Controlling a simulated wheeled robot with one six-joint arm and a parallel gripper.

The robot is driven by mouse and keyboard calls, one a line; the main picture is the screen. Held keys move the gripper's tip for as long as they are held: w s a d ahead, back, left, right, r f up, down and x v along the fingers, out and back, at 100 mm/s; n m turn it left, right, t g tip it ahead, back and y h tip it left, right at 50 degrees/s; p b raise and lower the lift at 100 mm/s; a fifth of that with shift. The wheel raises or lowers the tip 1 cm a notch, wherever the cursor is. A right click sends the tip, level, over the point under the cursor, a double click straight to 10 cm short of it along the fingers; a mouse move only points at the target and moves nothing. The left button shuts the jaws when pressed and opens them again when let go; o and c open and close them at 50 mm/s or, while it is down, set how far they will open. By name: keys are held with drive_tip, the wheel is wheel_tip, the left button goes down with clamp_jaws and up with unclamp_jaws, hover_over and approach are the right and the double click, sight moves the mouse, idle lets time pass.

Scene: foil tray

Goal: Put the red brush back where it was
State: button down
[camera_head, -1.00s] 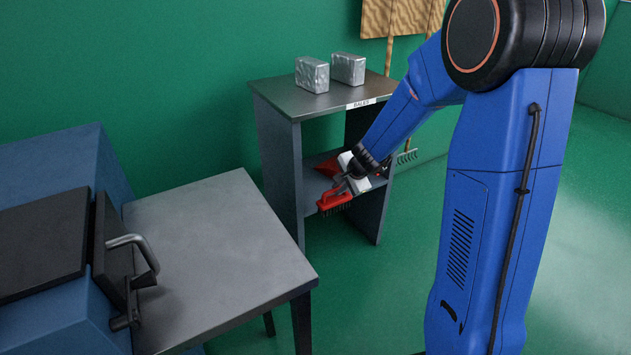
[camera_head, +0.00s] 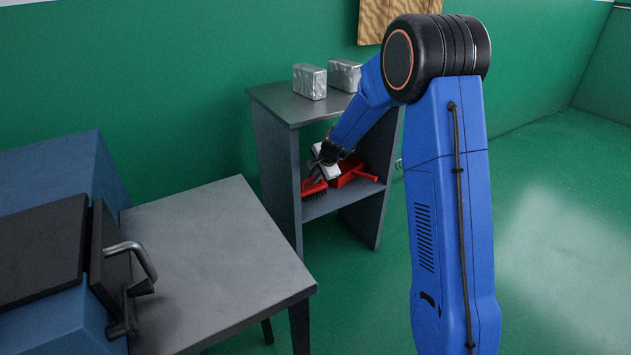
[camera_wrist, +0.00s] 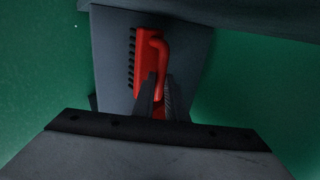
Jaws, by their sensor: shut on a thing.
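The red brush (camera_head: 313,188) has dark bristles and is at the left part of the open shelf in the grey cabinet (camera_head: 276,170). My gripper (camera_head: 318,172) is shut on the brush's handle. In the wrist view the brush (camera_wrist: 142,62) points away from me, bristles to the left, with the gripper's fingers (camera_wrist: 160,98) around its handle. The brush is at or just above the shelf board (camera_head: 338,199); I cannot tell whether it touches. A red dustpan (camera_head: 352,174) lies on the same shelf, to the right of the brush, partly hidden by my gripper.
Two foil-wrapped blocks (camera_head: 310,82) stand on top of the cabinet. A grey table (camera_head: 215,260) and a blue machine with a metal handle (camera_head: 135,255) are at left. The cabinet's side walls and top close in around my gripper. Open green floor lies to the right.

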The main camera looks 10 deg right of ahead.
drive_tip(key=shift+f, duration=0.95)
drive_tip(key=c, duration=1.8)
unclamp_jaws()
drive_tip(key=shift+f, duration=0.1)
drive_tip(key=shift+o, duration=0.2)
